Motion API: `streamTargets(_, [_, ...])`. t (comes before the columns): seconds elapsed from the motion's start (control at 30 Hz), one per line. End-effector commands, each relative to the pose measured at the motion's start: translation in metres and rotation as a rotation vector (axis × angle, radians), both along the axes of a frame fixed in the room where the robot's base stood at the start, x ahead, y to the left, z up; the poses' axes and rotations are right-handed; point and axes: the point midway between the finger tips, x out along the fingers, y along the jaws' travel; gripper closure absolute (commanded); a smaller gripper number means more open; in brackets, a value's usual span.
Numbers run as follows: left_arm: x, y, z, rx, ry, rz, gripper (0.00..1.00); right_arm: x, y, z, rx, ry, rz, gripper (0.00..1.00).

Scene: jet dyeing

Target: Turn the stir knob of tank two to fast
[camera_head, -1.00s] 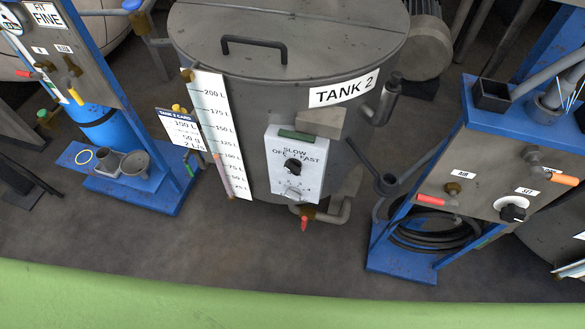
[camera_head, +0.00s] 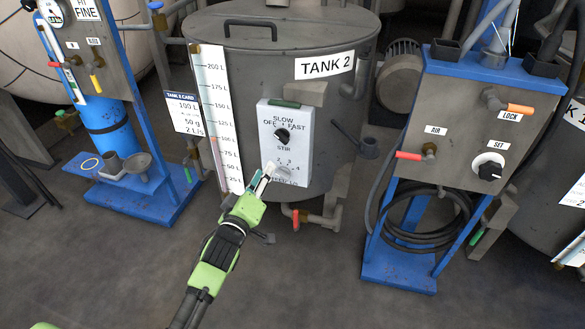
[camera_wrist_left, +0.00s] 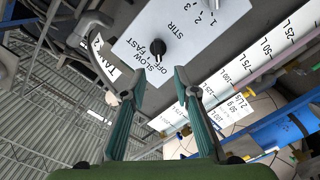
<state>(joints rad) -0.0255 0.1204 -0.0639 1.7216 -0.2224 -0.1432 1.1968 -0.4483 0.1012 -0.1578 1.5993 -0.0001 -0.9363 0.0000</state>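Tank two (camera_head: 330,90) is a grey vessel labelled TANK 2. On its front is a white panel (camera_head: 300,160) marked OFF, SLOW and FAST. The black stir knob (camera_head: 282,135) sits above the word STIR; it also shows in the left wrist view (camera_wrist_left: 157,48). Where its pointer aims is too small to tell surely. My left gripper (camera_head: 266,172) is in front of the panel's lower left, below the stir knob, and hides part of the lower dial. In the left wrist view its fingers (camera_wrist_left: 157,85) are spread and empty, with the knob beyond the tips. My right gripper is not in view.
A level scale (camera_head: 217,115) and a tank card (camera_head: 184,113) are left of the panel. A blue stand with red and orange handles (camera_head: 475,130) stands at right, a blue FIT FINE stand (camera_head: 140,205) at left. A red-handled valve (camera_head: 295,218) is below the panel.

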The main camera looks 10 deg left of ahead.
Motion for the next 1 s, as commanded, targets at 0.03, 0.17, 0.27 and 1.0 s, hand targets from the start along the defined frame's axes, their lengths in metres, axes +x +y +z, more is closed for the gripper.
streamTargets(0.03, [0.002, 0.001, 0.007, -0.012, -0.017, 0.001, 0.72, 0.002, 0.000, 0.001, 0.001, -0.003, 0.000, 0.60])
streamTargets(0.17, [0.012, 0.000, 0.011, -0.018, -0.024, -0.001, 0.72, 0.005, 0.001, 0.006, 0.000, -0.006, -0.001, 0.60])
streamTargets(0.27, [0.027, -0.001, 0.010, -0.016, -0.023, 0.000, 0.72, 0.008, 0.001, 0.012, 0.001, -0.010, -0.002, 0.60])
streamTargets(1.0, [0.136, -0.005, 0.009, -0.017, -0.017, -0.001, 0.72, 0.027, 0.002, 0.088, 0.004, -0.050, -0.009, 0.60])
